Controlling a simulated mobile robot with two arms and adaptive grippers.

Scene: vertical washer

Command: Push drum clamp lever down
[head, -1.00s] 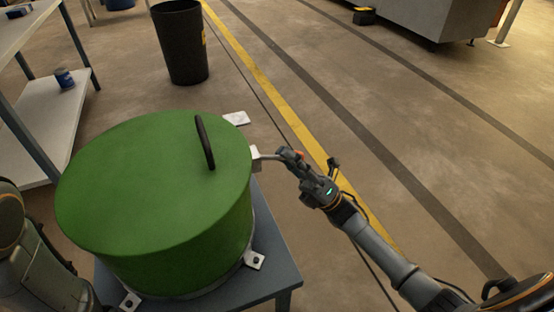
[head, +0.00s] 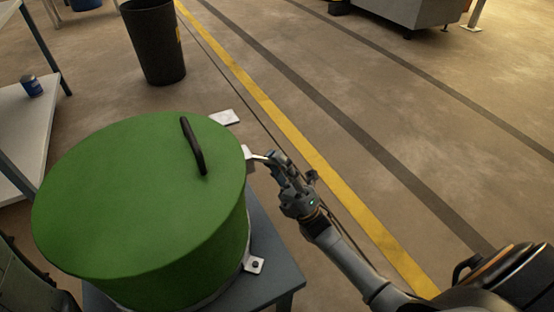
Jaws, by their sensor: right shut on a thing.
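A large green drum (head: 135,205) with a black handle (head: 194,146) on its lid stands on a grey-blue table (head: 270,262). A small metal clamp lever (head: 256,156) sticks out from the drum's right side near the lid's edge. My right gripper (head: 273,163) is at the lever's outer end, shut on it. The fingers hide the lever's tip. My left arm shows only in part at the bottom left, and its gripper is not in view.
A white bracket (head: 224,118) sticks out behind the drum, and another bracket (head: 254,264) sits at its base on the table. A black bin (head: 153,42) stands behind. A shelf (head: 25,135) with a blue can (head: 31,85) is at the left.

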